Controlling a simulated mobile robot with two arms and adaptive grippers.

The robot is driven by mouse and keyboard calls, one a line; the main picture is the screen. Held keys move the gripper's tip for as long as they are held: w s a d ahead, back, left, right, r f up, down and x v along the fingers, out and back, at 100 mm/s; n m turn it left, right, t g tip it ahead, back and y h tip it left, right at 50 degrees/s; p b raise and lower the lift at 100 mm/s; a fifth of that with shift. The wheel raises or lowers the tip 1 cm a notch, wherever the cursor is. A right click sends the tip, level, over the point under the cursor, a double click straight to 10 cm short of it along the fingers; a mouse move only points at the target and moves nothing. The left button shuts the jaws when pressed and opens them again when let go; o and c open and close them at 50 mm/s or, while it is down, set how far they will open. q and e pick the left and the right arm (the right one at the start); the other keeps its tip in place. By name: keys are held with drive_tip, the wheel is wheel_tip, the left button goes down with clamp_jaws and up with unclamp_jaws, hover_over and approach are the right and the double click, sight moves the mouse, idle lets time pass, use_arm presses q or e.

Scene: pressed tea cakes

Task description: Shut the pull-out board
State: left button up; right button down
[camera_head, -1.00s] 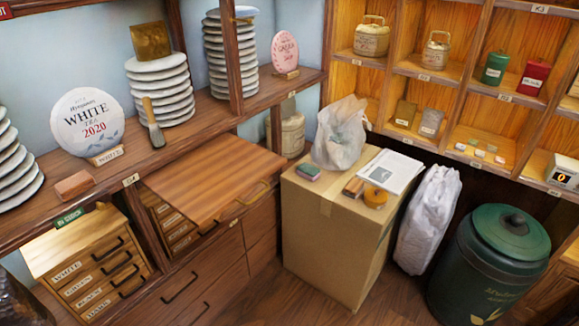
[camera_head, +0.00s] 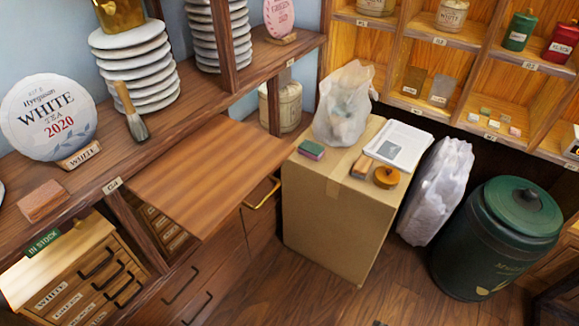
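The pull-out board (camera_head: 208,176) is a flat reddish-brown wooden panel below the shelf in the head view. It sticks out over the drawers, so it stands open. A brass handle (camera_head: 263,193) shows by its front right edge. The top of the board is bare. Neither of my grippers shows in the head view.
A cardboard box (camera_head: 330,215) stands close to the board's right, with a plastic bag (camera_head: 345,105), a booklet (camera_head: 398,146) and small items on top. A small drawer cabinet (camera_head: 75,275) is at the lower left. Bare floor (camera_head: 400,295) lies in front of the box.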

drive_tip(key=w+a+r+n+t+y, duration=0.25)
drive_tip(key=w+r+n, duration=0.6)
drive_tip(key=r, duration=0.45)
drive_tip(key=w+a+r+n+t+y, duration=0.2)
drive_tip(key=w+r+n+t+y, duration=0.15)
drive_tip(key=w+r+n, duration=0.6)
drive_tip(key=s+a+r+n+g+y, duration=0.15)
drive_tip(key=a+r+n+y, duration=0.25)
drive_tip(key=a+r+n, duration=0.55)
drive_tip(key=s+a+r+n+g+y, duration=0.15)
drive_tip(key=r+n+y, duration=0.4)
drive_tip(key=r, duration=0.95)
use_arm(q)
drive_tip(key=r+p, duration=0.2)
drive_tip(key=p, duration=0.1)
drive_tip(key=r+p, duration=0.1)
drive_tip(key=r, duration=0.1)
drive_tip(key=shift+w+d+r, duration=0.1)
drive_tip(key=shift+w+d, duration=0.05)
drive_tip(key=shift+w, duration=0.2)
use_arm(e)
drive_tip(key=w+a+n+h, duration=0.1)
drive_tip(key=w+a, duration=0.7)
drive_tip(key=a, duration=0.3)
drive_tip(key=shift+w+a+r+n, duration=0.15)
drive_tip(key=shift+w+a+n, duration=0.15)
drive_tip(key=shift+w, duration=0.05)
